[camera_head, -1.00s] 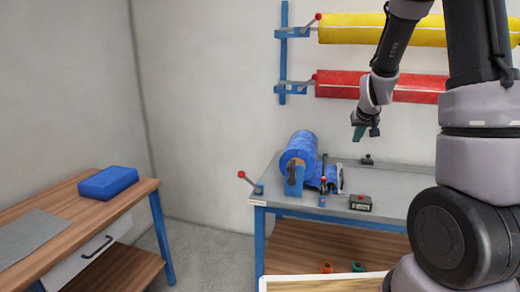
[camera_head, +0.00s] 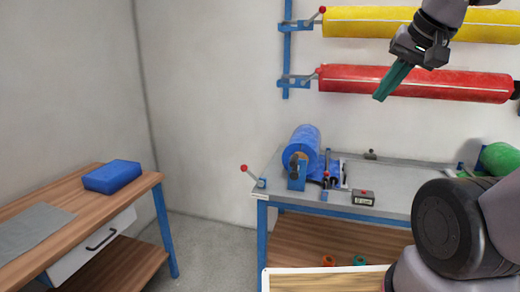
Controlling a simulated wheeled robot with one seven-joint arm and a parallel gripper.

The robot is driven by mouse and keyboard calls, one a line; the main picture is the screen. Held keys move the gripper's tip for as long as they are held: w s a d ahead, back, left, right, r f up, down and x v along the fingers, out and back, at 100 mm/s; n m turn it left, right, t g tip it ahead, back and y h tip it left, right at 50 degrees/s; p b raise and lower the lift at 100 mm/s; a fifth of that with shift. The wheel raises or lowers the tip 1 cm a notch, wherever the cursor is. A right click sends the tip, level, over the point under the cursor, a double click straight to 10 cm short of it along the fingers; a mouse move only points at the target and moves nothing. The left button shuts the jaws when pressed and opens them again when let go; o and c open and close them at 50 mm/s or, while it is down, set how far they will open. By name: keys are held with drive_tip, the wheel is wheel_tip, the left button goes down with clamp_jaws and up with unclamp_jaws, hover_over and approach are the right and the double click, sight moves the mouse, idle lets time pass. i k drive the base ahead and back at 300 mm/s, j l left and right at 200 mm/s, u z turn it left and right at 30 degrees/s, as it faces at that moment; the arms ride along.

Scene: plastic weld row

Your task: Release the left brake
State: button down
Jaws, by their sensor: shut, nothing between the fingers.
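A lever with a red ball knob (camera_head: 243,168) sticks out up and left from a blue bracket at the left front corner of the grey-topped bench (camera_head: 400,199). Two more red-knobbed levers stand at the left ends of the wall rolls: an upper lever (camera_head: 322,10) by the yellow roll and a lower lever (camera_head: 315,75) by the red roll. I cannot tell which lever is the left brake. My gripper (camera_head: 381,96), with teal fingers, is shut and empty. It points down-left in front of the red roll, well above the bench and away from the bench lever.
A blue roll (camera_head: 306,140) in a holder and a small dark box (camera_head: 363,198) are on the bench. A green roll (camera_head: 500,160) is at the right. A wooden table (camera_head: 90,212) at left bears a blue block (camera_head: 112,175). Floor between the tables is clear.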

sight(244, 168)
drive_tip(key=i+j, duration=0.15)
drive_tip(key=j, duration=0.2)
drive_tip(key=i+j, duration=0.2)
drive_tip(key=j, duration=0.15)
drive_tip(key=i+j, duration=0.15)
drive_tip(key=j, duration=0.2)
drive_tip(key=i+j, duration=0.15)
drive_tip(key=j, duration=0.2)
drive_tip(key=u, duration=0.05)
